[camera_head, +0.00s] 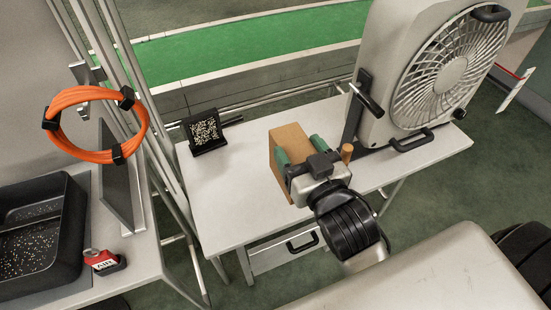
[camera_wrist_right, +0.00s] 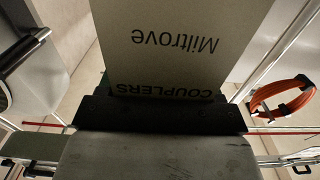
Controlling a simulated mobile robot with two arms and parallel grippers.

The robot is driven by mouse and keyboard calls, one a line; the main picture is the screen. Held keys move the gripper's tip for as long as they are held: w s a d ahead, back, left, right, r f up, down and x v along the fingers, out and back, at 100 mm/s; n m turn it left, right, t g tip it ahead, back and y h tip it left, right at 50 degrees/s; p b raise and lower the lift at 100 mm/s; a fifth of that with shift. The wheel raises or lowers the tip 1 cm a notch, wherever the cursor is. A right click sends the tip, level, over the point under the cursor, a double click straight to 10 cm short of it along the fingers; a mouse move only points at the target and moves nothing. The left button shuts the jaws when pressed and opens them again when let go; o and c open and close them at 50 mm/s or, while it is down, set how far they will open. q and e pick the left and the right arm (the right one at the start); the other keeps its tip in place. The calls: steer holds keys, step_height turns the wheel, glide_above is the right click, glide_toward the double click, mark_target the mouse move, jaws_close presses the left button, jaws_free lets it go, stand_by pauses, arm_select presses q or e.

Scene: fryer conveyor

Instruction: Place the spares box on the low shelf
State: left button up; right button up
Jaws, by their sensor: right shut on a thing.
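A brown cardboard box (camera_head: 288,137) is at the white table (camera_head: 232,205), near its middle. In the right wrist view the box (camera_wrist_right: 185,30) fills the top centre and shows the upside-down words "Miltrove" and "COUPLERS"; I see no "spares" label. My right gripper (camera_head: 300,152) is shut on the box, with its green-tipped fingers either side of it. I cannot tell whether the box touches the tabletop or hangs just above it. I cannot make out which surface is the low shelf. My left gripper is not in view.
A large grey fan (camera_head: 440,75) stands at the table's right end, with a short wooden peg (camera_head: 347,152) nearby. A black coded stand (camera_head: 205,132) is at the left. An orange cable coil (camera_head: 62,97), dark tray (camera_head: 75,230) and red item (camera_head: 102,260) are further left.

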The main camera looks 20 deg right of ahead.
steer(key=shift+w+a+f+b, duration=0.3)
steer(key=shift+w+f+b, duration=0.1)
steer(key=shift+w, duration=0.25)
steer(key=shift+w+a+f+b, duration=0.3)
steer(key=shift+w+f, duration=0.05)
steer(key=shift+w, duration=0.25)
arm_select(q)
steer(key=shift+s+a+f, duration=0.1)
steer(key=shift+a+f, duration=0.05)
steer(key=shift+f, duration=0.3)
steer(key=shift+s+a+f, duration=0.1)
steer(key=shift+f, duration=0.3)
arm_select(e)
steer(key=w+a+f, duration=0.2)
steer(key=w+f, duration=0.6)
steer(key=f, duration=0.1)
steer(key=shift+w+a, duration=0.15)
steer(key=shift+a, duration=0.2)
steer(key=shift+f, duration=0.1)
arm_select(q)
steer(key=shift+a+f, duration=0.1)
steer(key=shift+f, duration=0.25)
arm_select(e)
steer(key=shift+f, duration=0.6)
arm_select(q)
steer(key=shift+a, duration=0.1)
arm_select(e)
steer(key=o, duration=1.6)
